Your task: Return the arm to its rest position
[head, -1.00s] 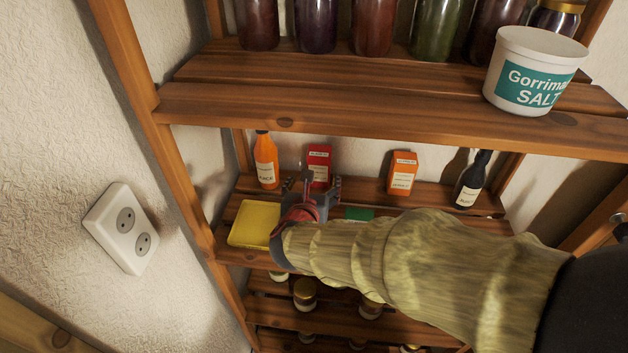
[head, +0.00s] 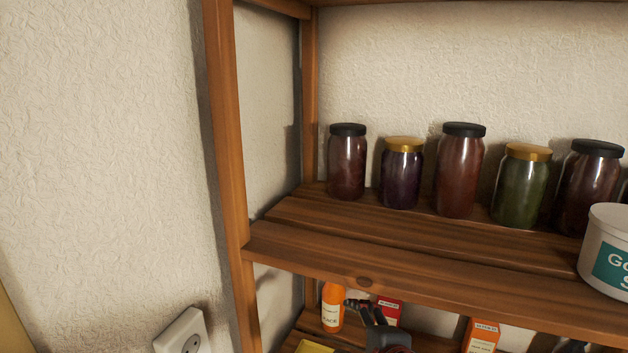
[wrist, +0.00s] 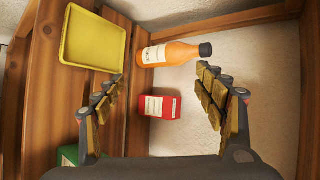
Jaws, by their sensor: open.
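My gripper (head: 366,312) shows at the bottom of the head view, inside the lower shelf bay, in front of a red box (head: 390,309) and right of an orange bottle (head: 332,306). In the wrist view my gripper (wrist: 160,95) is open, with its two padded fingers wide apart and nothing held. Between and beyond the fingers are the red box (wrist: 159,106) and the orange bottle (wrist: 170,54), both apart from the fingers. Most of my arm is below the head view.
A yellow tray (wrist: 93,38) lies on the lower shelf. The upper shelf board (head: 400,275) is above my gripper and bears several jars (head: 459,172) and a white salt tub (head: 608,250). A wooden post (head: 232,170) stands left. An orange box (head: 481,336) is to the right.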

